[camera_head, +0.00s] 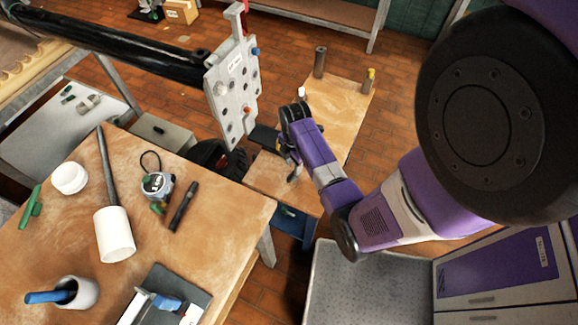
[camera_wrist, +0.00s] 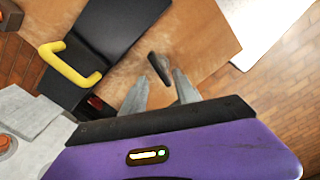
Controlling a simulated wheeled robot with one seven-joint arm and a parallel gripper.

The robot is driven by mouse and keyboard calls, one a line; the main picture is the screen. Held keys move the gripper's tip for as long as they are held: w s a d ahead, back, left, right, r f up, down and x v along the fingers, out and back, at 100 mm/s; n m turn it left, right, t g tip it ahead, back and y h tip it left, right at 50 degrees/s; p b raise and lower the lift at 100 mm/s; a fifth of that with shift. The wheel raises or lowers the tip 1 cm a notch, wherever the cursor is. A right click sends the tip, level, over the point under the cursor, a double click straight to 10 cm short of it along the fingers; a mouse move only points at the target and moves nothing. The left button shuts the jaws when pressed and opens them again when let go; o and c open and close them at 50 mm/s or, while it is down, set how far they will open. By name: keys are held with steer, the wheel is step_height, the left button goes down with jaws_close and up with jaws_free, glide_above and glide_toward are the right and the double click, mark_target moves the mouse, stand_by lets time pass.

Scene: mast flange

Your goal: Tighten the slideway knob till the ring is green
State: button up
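My gripper (camera_wrist: 160,86) is open, with its two grey fingers apart and nothing held between them. In the head view my gripper (camera_head: 291,168) is low over the near end of the far wooden bench, right of the flange plate. A small dark, elongated piece (camera_wrist: 160,68) shows just beyond the fingertips; I cannot tell whether it is the slideway knob. A black flat bar (camera_wrist: 115,28) with a yellow handle (camera_wrist: 72,66) lies to its left. The grey flange plate (camera_head: 232,85) carries a white knob and an orange-red knob (camera_head: 247,110). No green ring is discernible.
The far wooden bench (camera_head: 338,115) bears a dark cylinder (camera_head: 320,60) and a yellow-topped item (camera_head: 369,78). The black mast tube (camera_head: 110,45) runs to the plate. The near table (camera_head: 225,235) holds a mallet (camera_head: 115,235), tape measure and cups.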

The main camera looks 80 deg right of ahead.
steer(key=n, duration=0.3)
steer(key=shift+f+n, duration=0.1)
steer(key=shift+n, duration=0.3)
step_height(320, 180, down, 7)
steer(key=b, duration=0.7)
steer(key=shift+r, duration=0.2)
jaws_close()
